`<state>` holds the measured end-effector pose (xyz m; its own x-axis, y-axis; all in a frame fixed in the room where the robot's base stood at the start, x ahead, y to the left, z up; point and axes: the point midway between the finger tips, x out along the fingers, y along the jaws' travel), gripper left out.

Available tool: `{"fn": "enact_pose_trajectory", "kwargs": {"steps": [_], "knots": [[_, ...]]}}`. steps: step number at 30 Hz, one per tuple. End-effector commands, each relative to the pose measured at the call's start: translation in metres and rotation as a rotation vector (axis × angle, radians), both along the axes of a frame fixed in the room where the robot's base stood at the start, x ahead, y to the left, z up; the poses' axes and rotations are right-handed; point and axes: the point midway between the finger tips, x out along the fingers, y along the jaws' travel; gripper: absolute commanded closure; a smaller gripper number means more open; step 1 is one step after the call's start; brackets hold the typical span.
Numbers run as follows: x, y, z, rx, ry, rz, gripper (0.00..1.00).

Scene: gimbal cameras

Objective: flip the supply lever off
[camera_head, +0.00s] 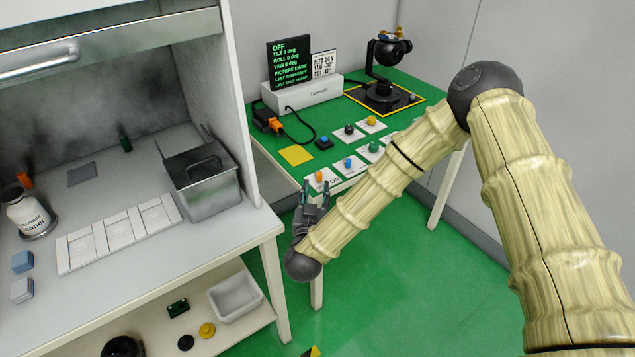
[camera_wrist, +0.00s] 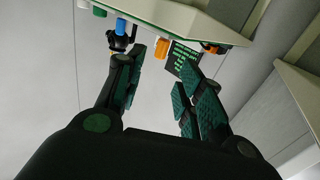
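I cannot pick out the supply lever for certain. An orange and black unit (camera_head: 267,120) with a black cable sits at the left of the white supply box (camera_head: 303,94) on the green table. A black display (camera_head: 288,63) on the box reads OFF in green, with tilt, roll and yaw at 0 deg and picture dark. My gripper (camera_head: 317,188) is at the table's front edge, well short of the box. Its fingers are apart and empty in the wrist view (camera_wrist: 163,72). Beyond them an orange part (camera_wrist: 161,48) and the display (camera_wrist: 183,60) show.
A camera gimbal (camera_head: 382,80) stands on a yellow-edged mat at the back. A yellow square (camera_head: 296,155), a blue-topped black part (camera_head: 324,143) and several parts on white cards lie nearby. A white bench with a metal bin (camera_head: 203,180) stands at left. Green floor is open at right.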

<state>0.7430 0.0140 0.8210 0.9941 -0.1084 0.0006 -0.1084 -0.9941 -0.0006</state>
Motion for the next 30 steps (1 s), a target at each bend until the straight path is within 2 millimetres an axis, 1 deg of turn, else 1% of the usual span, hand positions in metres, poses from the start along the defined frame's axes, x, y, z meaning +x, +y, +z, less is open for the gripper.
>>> {"fn": "enact_pose_trajectory", "kwargs": {"steps": [1,6,11,15,28,30], "knots": [[-0.010,0.002,-0.001,-0.002,0.003,0.003,0.63],[-0.034,0.004,-0.001,-0.001,0.001,0.002,0.63],[-0.047,0.006,-0.001,-0.001,0.001,0.001,0.63],[-0.050,0.006,0.000,-0.001,0.001,0.001,0.63],[-0.050,0.006,0.000,0.000,0.001,0.001,0.63],[-0.051,0.005,-0.003,0.000,0.009,0.007,0.63]]}}
